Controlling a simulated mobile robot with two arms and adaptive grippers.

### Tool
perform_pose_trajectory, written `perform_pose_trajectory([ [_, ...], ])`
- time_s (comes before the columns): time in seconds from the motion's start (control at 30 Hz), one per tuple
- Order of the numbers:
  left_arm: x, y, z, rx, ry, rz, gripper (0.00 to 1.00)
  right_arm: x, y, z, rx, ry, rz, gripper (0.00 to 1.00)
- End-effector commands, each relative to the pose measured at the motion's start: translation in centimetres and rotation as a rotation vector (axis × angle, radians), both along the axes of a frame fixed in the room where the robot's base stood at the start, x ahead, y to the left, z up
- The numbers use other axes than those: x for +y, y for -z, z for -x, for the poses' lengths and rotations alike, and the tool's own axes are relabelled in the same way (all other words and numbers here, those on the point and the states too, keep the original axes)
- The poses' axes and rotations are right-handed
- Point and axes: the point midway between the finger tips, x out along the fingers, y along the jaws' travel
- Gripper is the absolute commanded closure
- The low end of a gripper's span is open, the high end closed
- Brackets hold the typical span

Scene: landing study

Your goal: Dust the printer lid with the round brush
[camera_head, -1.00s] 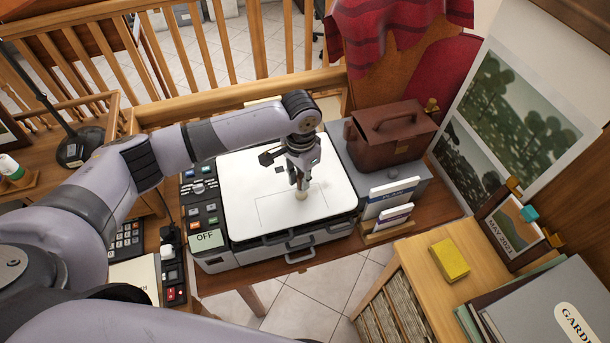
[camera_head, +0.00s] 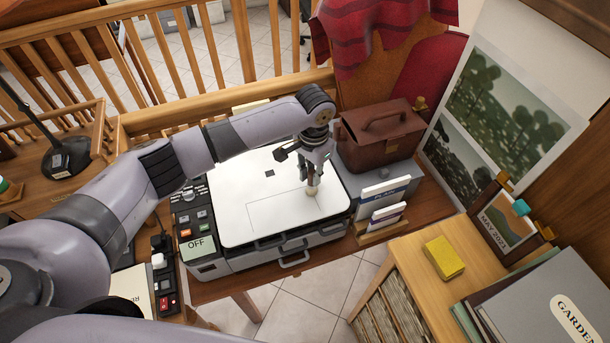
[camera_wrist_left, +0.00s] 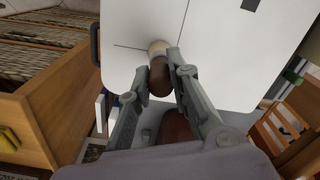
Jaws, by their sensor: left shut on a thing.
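The printer lid (camera_head: 262,217) is a white flat panel with rounded corners and a thin outlined rectangle on it. It lies closed on the grey printer (camera_head: 212,268). My left gripper (camera_head: 312,178) points down over the right part of the lid. It is shut on the round brush, which has a brown handle and a pale tip (camera_head: 312,191). In the left wrist view the brush (camera_wrist_left: 159,76) sits between the two fingers, its pale end at the lid (camera_wrist_left: 215,45). The tip appears to touch the lid, near the outline's right end. My right gripper is not in view.
A brown leather case (camera_head: 381,137) stands behind the lid to the right. A holder with upright cards (camera_head: 385,203) is close to the printer's right side. A yellow block (camera_head: 443,257) lies on the wooden cabinet. The printer's button panel (camera_head: 196,222) is on the left.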

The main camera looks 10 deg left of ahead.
Motion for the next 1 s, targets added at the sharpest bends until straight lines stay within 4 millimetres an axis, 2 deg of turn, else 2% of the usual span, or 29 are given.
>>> perform_pose_trajectory([
  [0.4, -2.1, 0.1, -1.4, 0.0, -0.001, 0.002, 1.0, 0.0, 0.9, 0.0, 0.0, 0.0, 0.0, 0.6],
  [0.57, -2.4, 0.1, -1.6, 0.001, -0.001, 0.002, 1.0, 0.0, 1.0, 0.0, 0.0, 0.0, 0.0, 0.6],
  [0.87, -4.2, 0.3, -2.8, 0.0, 0.0, 0.0, 1.0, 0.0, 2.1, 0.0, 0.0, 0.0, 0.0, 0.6],
  [1.0, -4.5, 0.1, -2.9, 0.002, 0.0, 0.0, 1.0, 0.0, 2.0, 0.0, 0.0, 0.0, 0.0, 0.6],
])
